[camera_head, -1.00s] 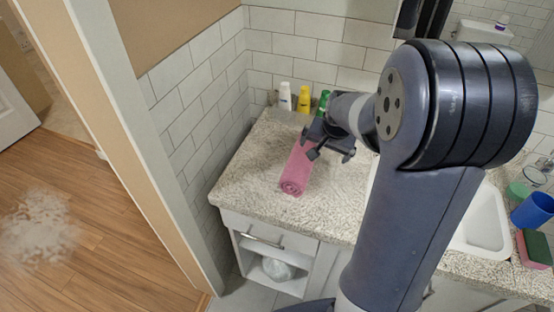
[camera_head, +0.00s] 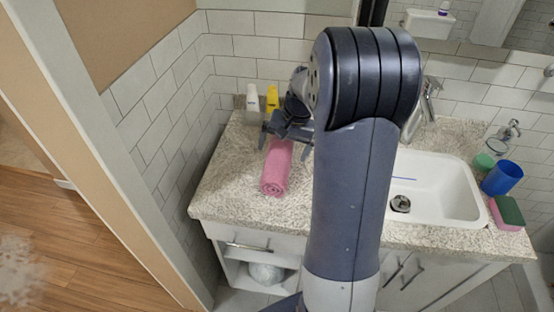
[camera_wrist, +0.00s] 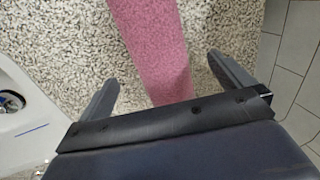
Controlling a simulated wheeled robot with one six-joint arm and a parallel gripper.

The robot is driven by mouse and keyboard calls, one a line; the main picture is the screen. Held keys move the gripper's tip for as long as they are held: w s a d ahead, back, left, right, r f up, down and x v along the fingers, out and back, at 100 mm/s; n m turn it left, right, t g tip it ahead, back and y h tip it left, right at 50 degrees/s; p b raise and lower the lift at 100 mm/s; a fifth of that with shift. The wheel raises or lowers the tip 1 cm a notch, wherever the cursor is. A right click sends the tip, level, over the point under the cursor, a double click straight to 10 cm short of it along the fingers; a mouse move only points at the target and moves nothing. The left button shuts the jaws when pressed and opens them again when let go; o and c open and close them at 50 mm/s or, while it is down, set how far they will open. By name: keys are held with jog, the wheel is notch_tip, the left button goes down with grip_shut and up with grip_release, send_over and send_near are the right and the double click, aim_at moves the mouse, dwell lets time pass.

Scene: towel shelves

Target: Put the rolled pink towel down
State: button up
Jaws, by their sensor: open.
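The rolled pink towel (camera_head: 275,172) lies on the speckled stone counter (camera_head: 225,193), left of the sink. It also shows in the wrist view (camera_wrist: 155,45), running up from between the fingers. My gripper (camera_head: 283,138) is just above the towel's far end. In the wrist view my gripper (camera_wrist: 170,85) is open, with one finger on each side of the towel and a visible gap to each. The towel's far end is partly hidden by the gripper.
A white bottle (camera_head: 252,100) and a yellow bottle (camera_head: 272,100) stand at the back wall. The sink (camera_head: 440,185), a blue cup (camera_head: 502,178) and a green-and-pink sponge (camera_head: 507,213) are to the right. The counter's front left is clear.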

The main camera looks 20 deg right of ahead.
aim_at(280, 153)
jog(key=x, duration=0.5)
jog(key=shift+w, duration=0.25)
jog(key=shift+c, duration=0.2)
jog(key=c, duration=1.2)
